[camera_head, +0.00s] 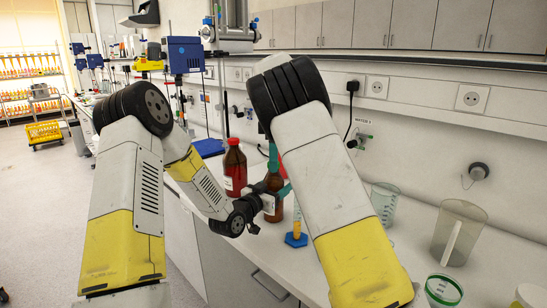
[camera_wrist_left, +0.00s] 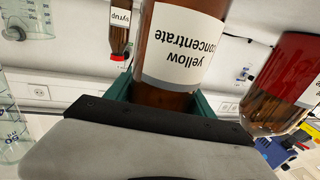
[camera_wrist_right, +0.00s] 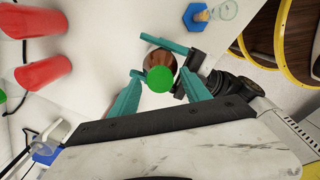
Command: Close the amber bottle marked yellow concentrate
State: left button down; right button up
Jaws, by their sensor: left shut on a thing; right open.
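The amber bottle marked yellow concentrate (camera_wrist_left: 182,45) fills the middle of the left wrist view, its label upside down there. It stands upright on the bench in the head view (camera_head: 272,184). My left gripper (camera_wrist_left: 163,98) is shut around its body. In the right wrist view a green cap (camera_wrist_right: 160,79) sits over the top of the brown bottle (camera_wrist_right: 157,58). I cannot tell whether it is screwed tight. My right gripper (camera_wrist_right: 161,86) is open above, one teal finger on each side of the cap. My right arm hides part of this in the head view.
A brown bottle with a red top (camera_head: 235,168) stands left of the held bottle, and a syrup bottle (camera_wrist_left: 120,30) is close by. A blue-based cylinder (camera_head: 296,238) stands to the right. Beakers (camera_head: 459,232) and a green-rimmed container (camera_head: 443,290) stand farther right on the bench.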

grip_shut()
jog(key=m, duration=1.9)
jog(key=shift+m, duration=0.4)
jog(key=m, duration=0.7)
jog(key=shift+m, duration=0.4)
grip_release()
jog(key=shift+f, duration=0.1)
